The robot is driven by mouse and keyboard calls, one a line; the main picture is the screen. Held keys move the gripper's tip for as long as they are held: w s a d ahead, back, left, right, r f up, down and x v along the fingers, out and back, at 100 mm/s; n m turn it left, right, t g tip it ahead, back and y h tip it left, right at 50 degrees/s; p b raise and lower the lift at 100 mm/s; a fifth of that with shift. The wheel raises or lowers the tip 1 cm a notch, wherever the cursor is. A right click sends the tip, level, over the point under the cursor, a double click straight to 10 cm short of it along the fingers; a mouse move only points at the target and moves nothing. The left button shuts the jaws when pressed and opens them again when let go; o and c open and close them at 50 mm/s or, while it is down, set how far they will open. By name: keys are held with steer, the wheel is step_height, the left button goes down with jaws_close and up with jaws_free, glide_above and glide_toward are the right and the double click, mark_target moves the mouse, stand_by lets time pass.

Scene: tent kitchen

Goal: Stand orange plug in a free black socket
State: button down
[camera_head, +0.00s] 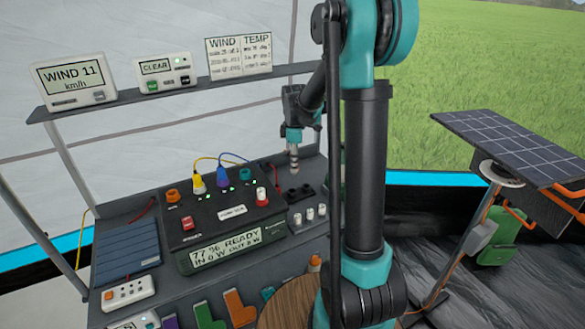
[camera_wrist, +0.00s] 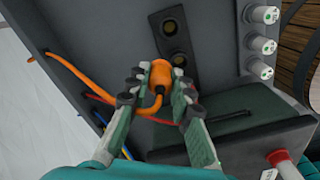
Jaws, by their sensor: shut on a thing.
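My gripper (camera_wrist: 160,80) is shut on the orange plug (camera_wrist: 160,68), with the plug between its two fingertips. An orange cable bends away from the plug's near end. In the wrist view a black socket strip (camera_wrist: 192,74) lies just beyond the plug, with two round holes showing empty, the lower one beside the plug. In the head view my gripper (camera_head: 293,164) points down above the black sockets (camera_head: 306,188), with a small gap seen below it. The plug cannot be made out there. I cannot tell whether another socket is hidden behind the plug.
A dark power station (camera_head: 222,211) with yellow, blue and teal plugs stands left of the sockets. Several white cylinders (camera_head: 310,213) stand in front of them. A shelf (camera_head: 185,94) with displays runs above. A round wooden top (camera_head: 288,302) is nearer me.

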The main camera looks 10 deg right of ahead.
steer(key=shift+s+a+f+n, duration=0.25)
steer(key=shift+s+f+n, duration=0.35)
steer(key=shift+n, duration=1.55)
steer(key=shift+s+a+f+n, duration=0.25)
steer(key=shift+s+f+n, duration=0.35)
steer(key=shift+n, duration=1.5)
steer(key=shift+s+a+f+n, duration=0.25)
steer(key=shift+s+f+n, duration=0.35)
steer(key=shift+n, duration=1.55)
steer(key=shift+f, duration=1.4)
steer(key=c, duration=1.3)
jaws_free()
